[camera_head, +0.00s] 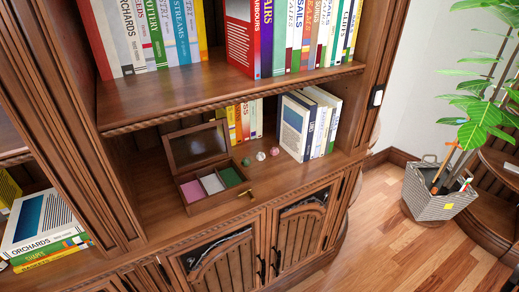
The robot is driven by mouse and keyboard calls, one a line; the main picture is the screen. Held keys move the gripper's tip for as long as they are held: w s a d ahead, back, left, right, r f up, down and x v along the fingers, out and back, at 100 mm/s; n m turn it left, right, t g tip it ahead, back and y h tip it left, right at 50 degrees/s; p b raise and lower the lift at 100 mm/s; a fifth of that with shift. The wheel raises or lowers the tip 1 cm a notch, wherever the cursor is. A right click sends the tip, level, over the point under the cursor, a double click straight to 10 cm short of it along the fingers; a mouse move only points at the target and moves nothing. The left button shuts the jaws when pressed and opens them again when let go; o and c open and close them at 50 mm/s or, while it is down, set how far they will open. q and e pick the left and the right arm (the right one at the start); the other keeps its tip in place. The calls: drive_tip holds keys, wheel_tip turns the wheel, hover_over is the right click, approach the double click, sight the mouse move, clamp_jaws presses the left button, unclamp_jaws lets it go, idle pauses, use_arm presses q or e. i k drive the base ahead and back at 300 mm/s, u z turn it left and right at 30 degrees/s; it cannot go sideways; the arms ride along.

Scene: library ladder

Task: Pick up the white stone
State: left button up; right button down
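A small white stone (260,156) sits on the lower shelf of the wooden bookcase. It lies between a reddish stone (274,151) to its right and a small pinkish stone (246,162) to its left. In front and to the left is an open wooden box (219,203) with its lid (196,147) raised. The box has three lined compartments: pink (192,191), white (212,184) and green (231,177). I see no stones in them. Neither of my grippers is in view.
Pale books (305,124) stand right of the stones, and several colourful books stand behind. The upper shelf edge (230,96) overhangs the space. Cabinet doors (300,235) are below. A basket (437,190) with a plant stands on the floor at right.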

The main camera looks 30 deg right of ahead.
sight(261, 156)
drive_tip(key=z, duration=0.9)
